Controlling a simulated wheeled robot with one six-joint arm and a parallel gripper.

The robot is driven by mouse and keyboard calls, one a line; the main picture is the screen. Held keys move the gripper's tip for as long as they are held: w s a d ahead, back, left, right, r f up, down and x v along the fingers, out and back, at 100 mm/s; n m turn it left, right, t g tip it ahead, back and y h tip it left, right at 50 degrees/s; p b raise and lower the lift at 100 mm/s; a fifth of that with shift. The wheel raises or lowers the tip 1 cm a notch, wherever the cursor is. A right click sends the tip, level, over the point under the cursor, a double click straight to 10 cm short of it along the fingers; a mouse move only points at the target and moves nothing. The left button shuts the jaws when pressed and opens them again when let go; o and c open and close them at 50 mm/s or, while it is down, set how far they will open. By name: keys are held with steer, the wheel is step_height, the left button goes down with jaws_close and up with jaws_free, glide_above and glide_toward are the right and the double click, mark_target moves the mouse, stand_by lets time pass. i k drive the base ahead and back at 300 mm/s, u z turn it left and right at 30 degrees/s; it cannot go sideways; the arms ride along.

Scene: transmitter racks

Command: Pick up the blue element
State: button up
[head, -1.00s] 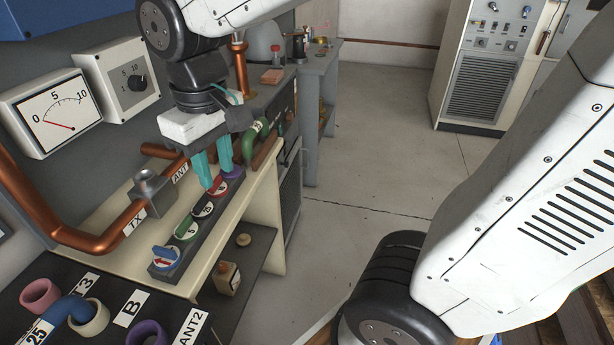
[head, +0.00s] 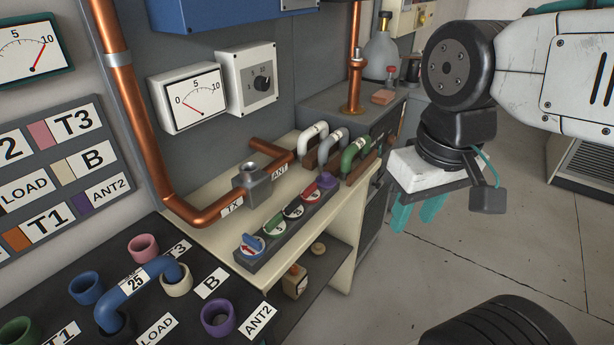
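The blue element (head: 251,245) is a round plug with a white face, a red arrow and a blue grip. It sits upright at the near end of a dark grey holder (head: 265,259) on the cream bench. Green, black, red and purple elements stand behind it in the same row. My gripper (head: 413,222) is at the right in the head view, well apart from the row and over the floor. Its two teal fingers point down with a gap between them and nothing in it. The lower part of the blue element is hidden in the holder.
A grey block (head: 260,185) with a round top opening joins the TX and ANT copper pipes behind the row. White, grey and green curved handles (head: 355,150) stand beyond it. A blue U-shaped link (head: 140,287) rises from the near black panel.

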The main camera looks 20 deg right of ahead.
mark_target(251, 248)
steer(key=z, duration=1.55)
steer(key=k, duration=0.95)
steer(key=u, duration=1.5)
